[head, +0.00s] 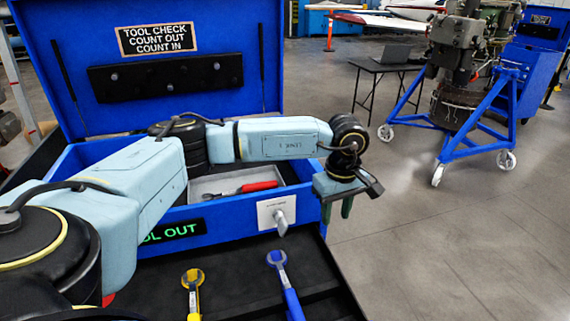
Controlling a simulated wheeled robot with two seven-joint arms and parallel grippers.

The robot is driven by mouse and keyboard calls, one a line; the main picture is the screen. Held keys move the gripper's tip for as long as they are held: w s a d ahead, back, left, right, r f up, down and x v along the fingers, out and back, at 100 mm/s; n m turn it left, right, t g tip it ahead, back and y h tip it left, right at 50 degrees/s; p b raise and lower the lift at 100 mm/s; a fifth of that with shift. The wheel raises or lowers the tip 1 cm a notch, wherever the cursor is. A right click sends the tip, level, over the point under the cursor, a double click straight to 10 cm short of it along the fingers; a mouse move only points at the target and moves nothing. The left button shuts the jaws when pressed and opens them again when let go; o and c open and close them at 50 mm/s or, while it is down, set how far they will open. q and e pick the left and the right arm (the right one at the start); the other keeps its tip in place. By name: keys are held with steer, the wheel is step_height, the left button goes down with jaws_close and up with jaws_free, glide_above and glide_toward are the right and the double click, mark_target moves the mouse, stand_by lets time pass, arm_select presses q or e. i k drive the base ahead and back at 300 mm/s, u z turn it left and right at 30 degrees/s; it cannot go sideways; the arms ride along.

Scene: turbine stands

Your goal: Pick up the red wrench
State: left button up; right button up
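A small patch of red (108,299) shows beside my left arm at the lower left; it may be part of the red wrench, but my arm hides the rest. A tool with a red handle (260,186) and a dark metal end lies in the grey tray inside the blue chest, partly behind my arm; I cannot tell if it is a wrench. My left gripper (337,208) hangs past the chest's right front corner, fingers down and apart, with nothing between them. It is away from both red items. My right gripper is out of view.
A yellow wrench (193,291) and a blue wrench (286,287) lie in the black drawer (240,284). The chest's open lid (190,95) stands behind. A blue wheeled stand (512,98) holds a turbine at the right, near a table with a laptop (394,54).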

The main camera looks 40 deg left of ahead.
mark_target(248, 188)
steer(key=i, duration=2.5)
steer(key=u, duration=2.9)
steer(key=i, duration=0.5)
steer(key=z, duration=0.1)
